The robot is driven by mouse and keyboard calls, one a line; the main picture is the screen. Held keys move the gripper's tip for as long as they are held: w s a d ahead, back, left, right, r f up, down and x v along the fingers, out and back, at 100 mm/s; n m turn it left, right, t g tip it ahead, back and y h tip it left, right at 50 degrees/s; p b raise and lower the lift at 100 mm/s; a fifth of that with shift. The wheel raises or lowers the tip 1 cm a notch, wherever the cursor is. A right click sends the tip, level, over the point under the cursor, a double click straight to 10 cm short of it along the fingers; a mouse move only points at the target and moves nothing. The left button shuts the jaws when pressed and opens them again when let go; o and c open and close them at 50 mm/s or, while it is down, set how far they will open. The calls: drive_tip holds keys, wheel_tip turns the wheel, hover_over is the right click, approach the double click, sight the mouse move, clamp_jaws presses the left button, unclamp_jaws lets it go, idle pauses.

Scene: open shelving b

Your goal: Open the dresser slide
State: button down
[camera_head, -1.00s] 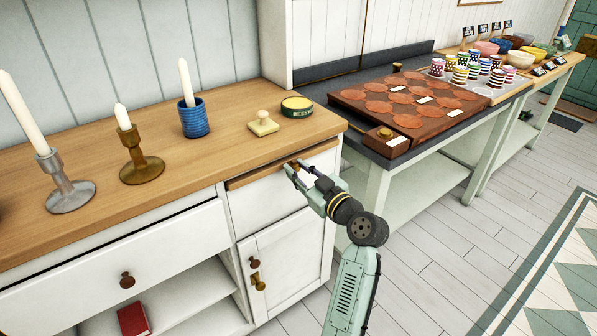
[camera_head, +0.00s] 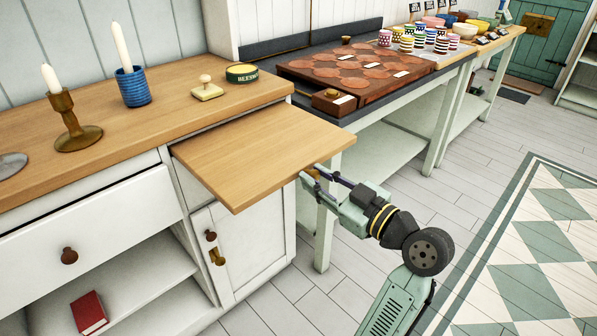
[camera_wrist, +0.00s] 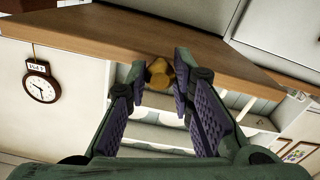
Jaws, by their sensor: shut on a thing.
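The dresser slide (camera_head: 262,150) is a flat wooden board that sticks far out of the dresser front, just under the wooden top (camera_head: 150,120). In the wrist view its front edge (camera_wrist: 110,38) crosses the picture above my fingers. My gripper (camera_head: 311,177) is at the slide's front edge. In the wrist view my gripper (camera_wrist: 168,78) is shut on a small brass knob (camera_wrist: 159,72) on that edge, with a finger on each side of it.
Candlesticks (camera_head: 72,125), a blue cup with a candle (camera_head: 132,88), a stamp (camera_head: 206,90) and a green tin (camera_head: 242,73) stand on the dresser top. A table with a dark wooden board (camera_head: 355,72) stands to the right. Open floor (camera_head: 420,190) lies right.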

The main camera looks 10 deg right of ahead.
drive_tip(key=shift+v, duration=1)
drive_tip(key=c, duration=1.4)
unclamp_jaws()
drive_tip(key=v, duration=1.2)
